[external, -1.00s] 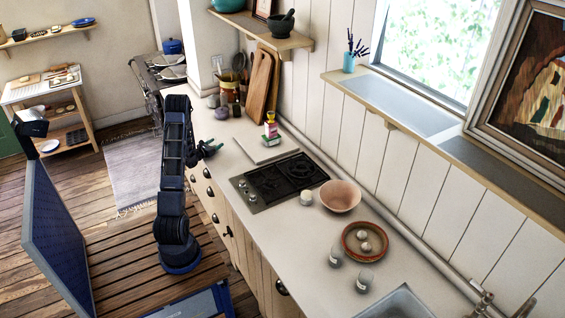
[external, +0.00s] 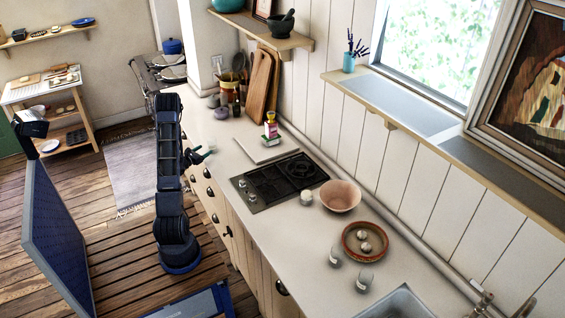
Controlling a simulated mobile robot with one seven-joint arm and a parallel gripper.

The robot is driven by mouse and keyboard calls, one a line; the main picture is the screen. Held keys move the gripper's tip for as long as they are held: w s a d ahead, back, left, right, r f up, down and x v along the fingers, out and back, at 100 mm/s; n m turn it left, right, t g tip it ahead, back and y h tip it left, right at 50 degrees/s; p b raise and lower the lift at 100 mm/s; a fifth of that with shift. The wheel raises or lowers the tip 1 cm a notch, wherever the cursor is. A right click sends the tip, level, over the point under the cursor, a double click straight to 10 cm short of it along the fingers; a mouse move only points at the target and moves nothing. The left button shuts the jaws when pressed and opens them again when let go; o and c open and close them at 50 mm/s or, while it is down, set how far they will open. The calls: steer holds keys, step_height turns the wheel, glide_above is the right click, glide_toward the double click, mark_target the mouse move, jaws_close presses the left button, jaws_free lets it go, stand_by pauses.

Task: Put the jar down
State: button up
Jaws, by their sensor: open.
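My gripper (external: 205,153) is open at the counter's left edge, beside the bare stretch left of the cooktop. I see nothing held between its fingers, though it is small in this view. Several jar-like things stand on the counter. One small pale jar (external: 306,198) is between the cooktop and a pink bowl. Two glassy jars with pale labels stand nearer the sink, one (external: 336,255) beside a terracotta dish and one (external: 365,281) closer to the sink. A squat purplish pot (external: 222,113) is at the counter's far end. Which one is the task's jar, I cannot tell.
The black cooktop (external: 281,181) lies mid-counter, with a pale board (external: 263,148) and a yellow-and-pink bottle (external: 271,125) behind it. The pink bowl (external: 341,195) and terracotta dish (external: 365,228) stand right of it. Wooden cutting boards (external: 262,85) lean on the wall.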

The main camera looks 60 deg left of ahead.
steer(key=shift+v, duration=1.1)
